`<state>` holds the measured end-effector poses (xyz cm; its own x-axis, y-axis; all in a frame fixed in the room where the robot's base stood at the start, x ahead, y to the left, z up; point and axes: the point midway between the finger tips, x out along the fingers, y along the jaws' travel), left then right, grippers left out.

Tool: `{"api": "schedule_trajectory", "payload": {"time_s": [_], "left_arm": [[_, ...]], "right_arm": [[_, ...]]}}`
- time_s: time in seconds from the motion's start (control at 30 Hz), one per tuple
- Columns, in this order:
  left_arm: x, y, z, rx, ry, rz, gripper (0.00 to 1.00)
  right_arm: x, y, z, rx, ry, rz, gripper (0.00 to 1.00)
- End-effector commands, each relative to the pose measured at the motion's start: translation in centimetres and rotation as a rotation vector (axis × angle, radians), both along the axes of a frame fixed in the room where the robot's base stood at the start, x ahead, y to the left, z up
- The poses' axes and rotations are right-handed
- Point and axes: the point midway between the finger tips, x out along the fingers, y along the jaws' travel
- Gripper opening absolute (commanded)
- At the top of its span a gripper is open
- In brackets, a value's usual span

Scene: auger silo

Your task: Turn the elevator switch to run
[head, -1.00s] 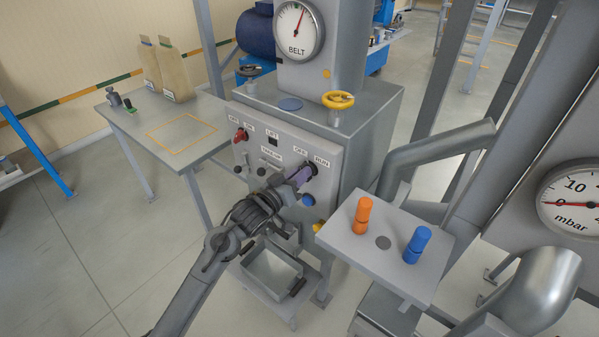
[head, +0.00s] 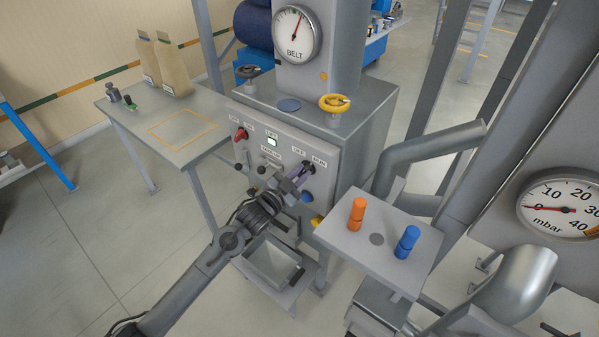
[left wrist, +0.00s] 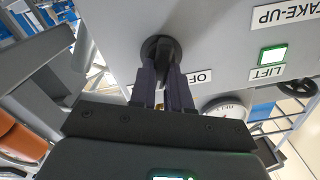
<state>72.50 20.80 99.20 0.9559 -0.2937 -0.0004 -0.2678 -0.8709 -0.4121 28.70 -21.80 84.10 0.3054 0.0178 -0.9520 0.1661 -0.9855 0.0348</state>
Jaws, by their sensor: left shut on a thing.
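The black elevator switch (head: 309,168) is on the right part of the grey control panel, by the OFF and RUN labels. It also shows in the left wrist view as a dark round knob (left wrist: 159,47). My left gripper (head: 301,173) is at the panel, its two fingers shut on the switch handle; the fingers also show in the left wrist view (left wrist: 164,80). The fingers hide part of the handle, so its exact angle is hard to tell. The LIFT lamp (head: 272,141) glows green-white and also shows lit in the left wrist view (left wrist: 272,55). My right gripper is not in view.
A red switch (head: 241,134) is at the panel's left. A yellow handwheel (head: 334,103) tops the cabinet. A small table (head: 345,233) with orange (head: 357,214) and blue (head: 407,241) cylinders stands close right. A metal bin (head: 274,263) is below the panel.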

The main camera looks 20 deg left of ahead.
Motion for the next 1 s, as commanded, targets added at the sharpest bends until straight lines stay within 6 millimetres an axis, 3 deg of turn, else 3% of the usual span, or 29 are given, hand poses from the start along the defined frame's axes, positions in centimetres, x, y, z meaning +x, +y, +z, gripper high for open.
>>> {"api": "schedule_trajectory", "payload": {"time_s": [0.3, 0.77, 0.8, 0.93, 1.0], "left_arm": [[-0.01, -0.06, 0.05, 0.096, -0.031, 0.000, 0.00], [-0.02, -0.10, 0.01, 0.112, -0.035, 0.000, 0.00], [-0.02, -0.10, 0.01, 0.112, -0.035, 0.000, 0.20], [-0.02, -0.10, 0.00, 0.111, -0.035, 0.000, 0.40], [-0.02, -0.09, -0.01, 0.110, -0.035, 0.000, 0.43]], "right_arm": [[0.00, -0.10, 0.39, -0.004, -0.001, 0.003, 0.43], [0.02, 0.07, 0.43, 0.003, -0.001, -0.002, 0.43], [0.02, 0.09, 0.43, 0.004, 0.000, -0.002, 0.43], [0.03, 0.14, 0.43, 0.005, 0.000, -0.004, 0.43], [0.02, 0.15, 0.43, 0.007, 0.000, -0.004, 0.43]]}}
